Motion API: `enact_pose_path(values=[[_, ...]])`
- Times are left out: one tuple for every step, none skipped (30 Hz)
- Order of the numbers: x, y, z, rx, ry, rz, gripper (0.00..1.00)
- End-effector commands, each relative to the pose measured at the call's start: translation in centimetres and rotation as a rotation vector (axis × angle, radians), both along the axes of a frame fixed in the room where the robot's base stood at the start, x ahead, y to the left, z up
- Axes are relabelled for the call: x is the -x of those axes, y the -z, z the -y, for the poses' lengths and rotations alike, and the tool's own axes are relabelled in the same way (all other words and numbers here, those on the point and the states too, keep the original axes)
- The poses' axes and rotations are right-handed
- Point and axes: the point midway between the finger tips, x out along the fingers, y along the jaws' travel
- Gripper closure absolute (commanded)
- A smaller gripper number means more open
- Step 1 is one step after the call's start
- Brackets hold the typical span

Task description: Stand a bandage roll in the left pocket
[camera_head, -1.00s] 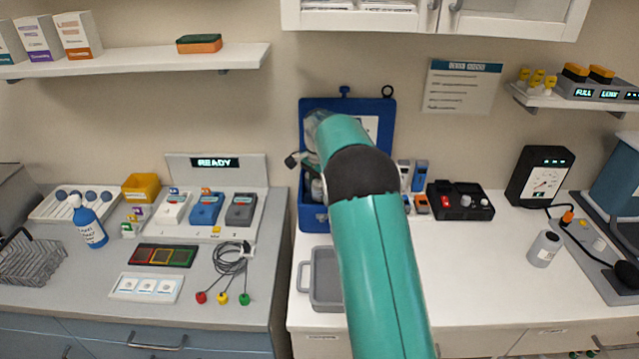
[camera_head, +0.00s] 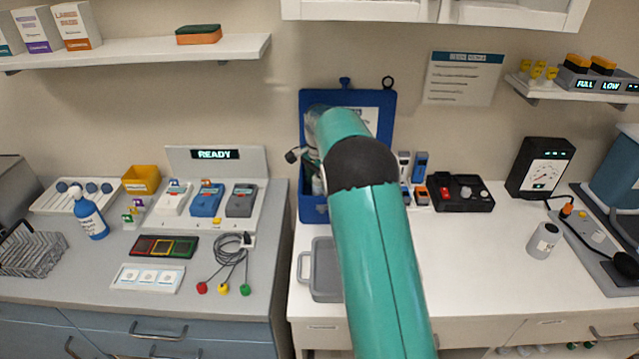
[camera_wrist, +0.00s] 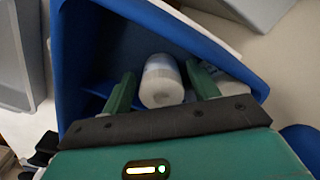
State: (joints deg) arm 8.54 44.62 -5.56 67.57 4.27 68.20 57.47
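The open blue case (camera_head: 384,105) stands against the wall behind my arm. In the wrist view, its blue wall (camera_wrist: 205,40) surrounds my gripper (camera_wrist: 162,68). A white bandage roll (camera_wrist: 162,82) lies between the two green fingers, with narrow gaps showing beside it, so the fingers look open around it. Another white rounded thing (camera_wrist: 232,86) is partly hidden behind the right finger. A blue ledge or divider shows at the left inside the case. I cannot tell which pocket is the left one. In the head view, my arm hides the fingers and most of the case's inside.
A grey tray (camera_head: 325,285) sits on the white counter in front of the case. Small boxes (camera_head: 420,165) and a black holder (camera_head: 470,205) stand just right of it. The white counter further right is mostly clear up to a grey bottle (camera_head: 544,241).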

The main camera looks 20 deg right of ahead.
Motion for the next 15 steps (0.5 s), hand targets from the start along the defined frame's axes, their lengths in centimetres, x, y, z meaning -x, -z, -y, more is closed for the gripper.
enact_pose_path(values=[[-0.1, -0.1, 0.1, 0.002, 0.001, 0.005, 0.36], [-0.1, -0.1, 0.1, 0.002, 0.001, 0.005, 0.36], [-0.1, -0.1, 0.1, 0.002, 0.001, 0.006, 0.36], [-0.1, -0.1, 0.1, 0.002, 0.001, 0.006, 0.36], [-0.1, -0.1, 0.1, 0.002, 0.001, 0.006, 0.36], [-0.1, -0.1, 0.1, 0.002, 0.002, 0.006, 0.36], [-0.1, -0.1, 0.1, 0.002, 0.002, 0.006, 0.36], [-0.2, -0.2, 0.1, 0.002, 0.002, 0.007, 0.36], [-0.2, -0.3, 0.1, 0.003, 0.002, 0.007, 0.36], [-0.2, -0.5, 0.1, 0.003, 0.002, 0.008, 0.36], [-0.2, -0.7, 0.1, 0.003, 0.002, 0.008, 0.36], [-0.2, -1.2, 0.1, 0.003, 0.002, 0.009, 0.36], [-0.2, -1.6, 0.1, 0.004, 0.002, 0.011, 0.36], [-0.3, -2.1, 0.1, 0.003, 0.002, 0.012, 0.36], [-0.2, -2.8, 0.1, 0.003, 0.001, 0.012, 0.36]])
